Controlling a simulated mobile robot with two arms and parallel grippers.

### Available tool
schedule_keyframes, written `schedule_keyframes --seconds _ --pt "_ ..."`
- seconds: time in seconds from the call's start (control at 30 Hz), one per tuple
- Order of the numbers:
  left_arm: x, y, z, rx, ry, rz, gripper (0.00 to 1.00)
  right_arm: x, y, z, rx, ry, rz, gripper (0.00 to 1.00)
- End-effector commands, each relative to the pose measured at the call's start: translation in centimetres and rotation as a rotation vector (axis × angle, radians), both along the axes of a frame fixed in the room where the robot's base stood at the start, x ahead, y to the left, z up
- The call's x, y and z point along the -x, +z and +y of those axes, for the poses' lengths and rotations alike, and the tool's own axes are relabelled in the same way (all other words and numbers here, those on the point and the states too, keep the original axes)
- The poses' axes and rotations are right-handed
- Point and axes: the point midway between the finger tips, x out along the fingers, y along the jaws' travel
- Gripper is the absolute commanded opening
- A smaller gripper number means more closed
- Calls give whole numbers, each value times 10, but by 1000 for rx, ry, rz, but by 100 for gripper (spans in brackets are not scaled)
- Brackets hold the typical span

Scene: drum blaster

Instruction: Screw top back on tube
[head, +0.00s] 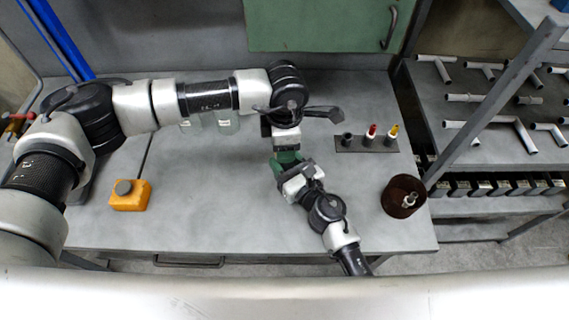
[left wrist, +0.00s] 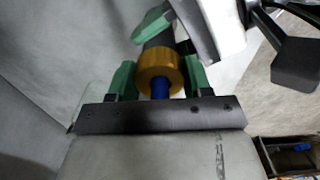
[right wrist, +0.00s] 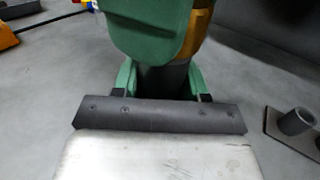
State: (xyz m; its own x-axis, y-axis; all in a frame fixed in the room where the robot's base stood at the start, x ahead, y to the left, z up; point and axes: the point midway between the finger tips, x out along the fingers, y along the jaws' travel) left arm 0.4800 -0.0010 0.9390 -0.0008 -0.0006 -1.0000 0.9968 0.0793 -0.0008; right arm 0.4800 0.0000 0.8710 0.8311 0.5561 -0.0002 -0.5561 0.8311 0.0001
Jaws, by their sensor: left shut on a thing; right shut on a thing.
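The yellow-orange top (left wrist: 158,68) with a blue end (left wrist: 160,89) sits between the green fingers of my left gripper (left wrist: 160,78), which is shut on it. The dark grey tube (right wrist: 163,80) stands between the green fingers of my right gripper (right wrist: 160,84), which is shut on it. The top is at the tube's upper end, in line with it as far as I see. I cannot tell whether the threads are engaged. In the head view the left gripper (head: 287,157) and right gripper meet over the table, hiding most of both parts.
A dark rack (head: 367,145) on the table has an empty-looking holder and red and yellow pieces. A brown open can (head: 404,197) stands at the right edge. An orange button box (head: 130,196) is at the left.

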Motion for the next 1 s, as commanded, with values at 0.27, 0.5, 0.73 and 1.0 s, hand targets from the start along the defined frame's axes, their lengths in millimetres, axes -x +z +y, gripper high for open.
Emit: schedule_keyframes --seconds 0.27,0.5,0.73,1.0 --pt "-1 0 1 -3 -599 -2 21 0 -1 -1 0 -2 2 0" --pt "-2 0 2 -3 -1119 -1 21 0 -1 -1 0 -1 2 0" --pt "-2 0 2 -4 -1614 -2 21 0 -1 -1 1 -1 2 0" --pt "-2 -1 2 -5 -2188 -1 21 0 -1 -1 1 -1 2 0"
